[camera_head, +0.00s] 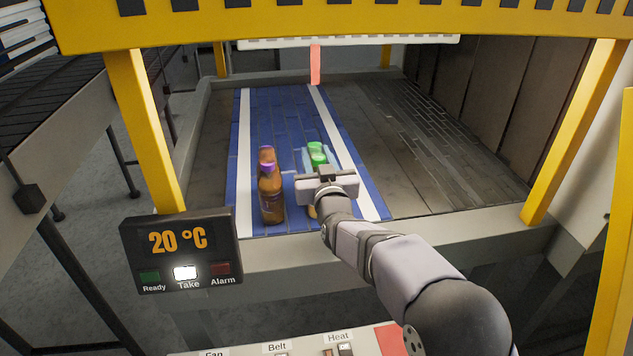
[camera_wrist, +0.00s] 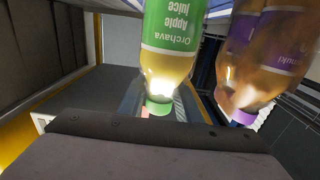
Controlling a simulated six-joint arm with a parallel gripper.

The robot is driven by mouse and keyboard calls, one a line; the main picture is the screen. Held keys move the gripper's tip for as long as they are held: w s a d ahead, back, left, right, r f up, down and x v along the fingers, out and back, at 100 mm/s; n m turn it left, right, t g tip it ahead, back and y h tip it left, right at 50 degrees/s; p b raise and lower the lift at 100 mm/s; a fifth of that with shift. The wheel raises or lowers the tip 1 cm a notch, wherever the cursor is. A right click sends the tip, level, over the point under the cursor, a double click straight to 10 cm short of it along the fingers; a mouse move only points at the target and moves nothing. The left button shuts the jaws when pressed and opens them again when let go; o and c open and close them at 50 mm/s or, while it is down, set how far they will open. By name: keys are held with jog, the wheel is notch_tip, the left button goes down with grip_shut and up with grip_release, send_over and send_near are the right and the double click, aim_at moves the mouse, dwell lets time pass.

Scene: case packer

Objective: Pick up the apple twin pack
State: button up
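The apple twin pack (camera_head: 316,153) shows as green caps and pale bottle tops on the blue belt, just beyond my gripper (camera_head: 325,178), which hides its lower part. In the wrist view an apple juice bottle (camera_wrist: 172,45) with a green label and green cap appears upside down, close in front of my gripper. A brown twin pack (camera_head: 270,192) with purple caps stands upright to the left. It also shows in the wrist view (camera_wrist: 258,68). My gripper is very near the apple pack; I cannot tell whether it touches it, and its fingers are not clear.
The blue belt (camera_head: 270,110) with white edge stripes runs away from me and is clear behind the packs. A yellow frame (camera_head: 145,130) stands around the opening. A display panel (camera_head: 182,252) reads 20 °C with its Take lamp lit. A grey ledge (camera_head: 420,228) crosses the front.

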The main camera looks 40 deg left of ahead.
jog(key=shift+f, duration=0.5)
grip_shut()
dwell(0.4)
jog(key=shift+r, duration=0.25)
